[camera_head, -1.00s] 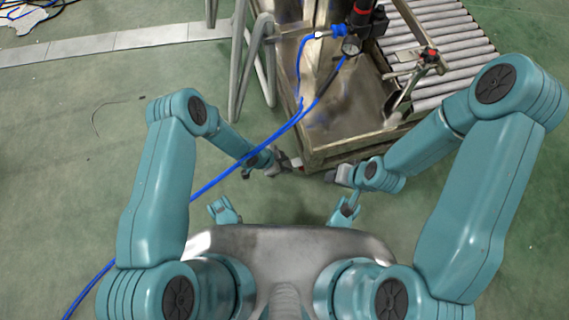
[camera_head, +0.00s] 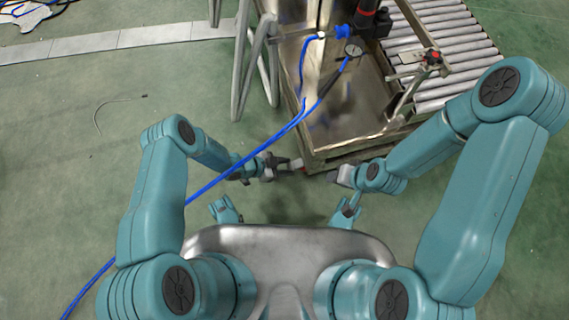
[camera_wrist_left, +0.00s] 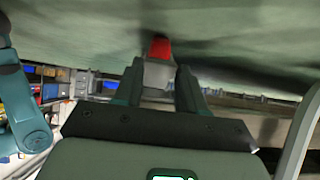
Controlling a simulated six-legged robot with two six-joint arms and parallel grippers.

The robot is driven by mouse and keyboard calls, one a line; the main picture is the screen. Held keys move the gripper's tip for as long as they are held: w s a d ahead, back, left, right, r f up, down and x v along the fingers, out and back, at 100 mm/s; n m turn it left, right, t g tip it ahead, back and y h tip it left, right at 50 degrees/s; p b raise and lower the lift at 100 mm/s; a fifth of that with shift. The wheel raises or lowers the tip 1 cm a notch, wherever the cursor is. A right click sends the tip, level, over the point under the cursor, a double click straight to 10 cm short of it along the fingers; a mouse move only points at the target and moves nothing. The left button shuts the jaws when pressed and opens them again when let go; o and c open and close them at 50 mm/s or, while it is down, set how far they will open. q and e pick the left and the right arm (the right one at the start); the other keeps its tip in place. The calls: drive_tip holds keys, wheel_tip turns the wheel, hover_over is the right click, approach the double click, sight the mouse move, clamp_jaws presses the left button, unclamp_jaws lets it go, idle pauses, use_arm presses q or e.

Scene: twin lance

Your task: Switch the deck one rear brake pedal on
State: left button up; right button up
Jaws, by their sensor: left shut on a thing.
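The rear brake pedal (camera_wrist_left: 158,72) shows in the left wrist view as a small grey piece with a red end. It sits between the two dark fingers of my left gripper (camera_wrist_left: 158,82), which is shut on it.
A roller conveyor (camera_head: 450,60) lies beyond the deck at right. A lever with a red button (camera_head: 432,57) and a pressure gauge (camera_head: 354,48) stand above the deck.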

use_arm(q)
drive_tip(key=shift+w, duration=0.2)
drive_tip(key=o, duration=1.1)
drive_tip(key=shift+s, duration=0.1)
drive_tip(key=shift+c, duration=0.2)
drive_tip(key=r+y, duration=0.1)
drive_tip(key=r+g+y, duration=0.1)
drive_tip(key=y, duration=0.1)
drive_tip(key=shift+d+r+y, duration=0.15)
drive_tip(key=shift+d+y, duration=0.05)
drive_tip(key=shift+y, duration=0.1)
drive_tip(key=s+a+r+n+p, duration=0.1)
drive_tip(key=a+r+n+p, duration=0.1)
drive_tip(key=r+p, duration=0.7)
drive_tip(key=s+a+r+n+y+p, duration=0.1)
drive_tip(key=s+a+r+n+p, duration=0.1)
drive_tip(key=r+p, duration=0.8)
drive_tip(key=s+a+r+n+g+y+p, duration=0.1)
drive_tip(key=s+a+r+p, duration=0.1)
drive_tip(key=r+p, duration=0.7)
drive_tip(key=shift+a+r+n+p, duration=0.4)
drive_tip(key=shift+a+r, duration=0.1)
drive_tip(key=shift+r, duration=0.7)
